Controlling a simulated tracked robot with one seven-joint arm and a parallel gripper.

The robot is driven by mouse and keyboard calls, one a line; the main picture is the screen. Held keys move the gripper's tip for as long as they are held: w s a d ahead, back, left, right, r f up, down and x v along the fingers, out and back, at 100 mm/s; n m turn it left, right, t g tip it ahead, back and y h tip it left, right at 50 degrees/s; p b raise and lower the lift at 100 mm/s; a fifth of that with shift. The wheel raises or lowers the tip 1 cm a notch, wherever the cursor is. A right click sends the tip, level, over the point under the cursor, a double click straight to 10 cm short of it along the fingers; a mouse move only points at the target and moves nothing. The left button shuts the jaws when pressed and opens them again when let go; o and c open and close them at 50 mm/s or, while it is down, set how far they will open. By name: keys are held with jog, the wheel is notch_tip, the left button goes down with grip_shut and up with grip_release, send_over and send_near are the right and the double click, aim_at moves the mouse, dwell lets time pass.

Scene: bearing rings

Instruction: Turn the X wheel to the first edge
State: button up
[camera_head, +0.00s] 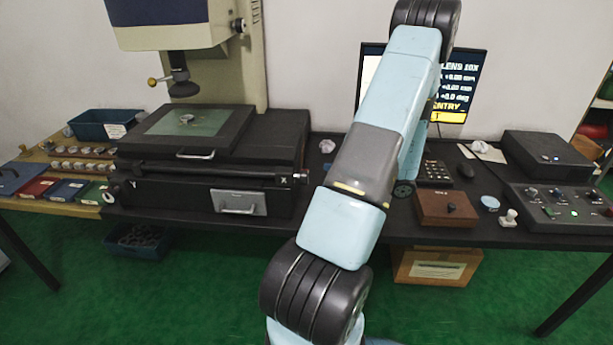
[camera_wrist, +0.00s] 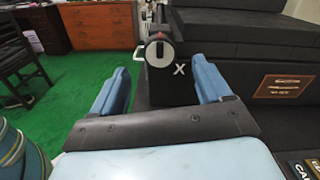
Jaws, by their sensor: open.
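The X wheel (camera_wrist: 160,50) is a round knob with a light rim and a dark and red grip bar, on the dark stage beside a white X mark, in the wrist view. In the head view the X mark (camera_head: 284,178) is at the right end of the stage's front bar, and my arm stands to its right. My gripper (camera_wrist: 162,85) is open, its two blue fingers apart to the left and right below the wheel in the picture. The wheel shows between and beyond the fingertips, with nothing held. My gripper is hidden in the head view.
The measuring machine's stage (camera_head: 240,125) carries a glass plate with a small ring. A monitor (camera_head: 462,85), a brown box (camera_head: 446,209) and a control panel (camera_head: 560,208) stand on the right. A metal handle (camera_wrist: 138,54) juts out left of the wheel.

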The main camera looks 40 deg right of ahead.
aim_at(305, 176)
jog(key=x, duration=0.8)
jog(key=shift+a, duration=0.1)
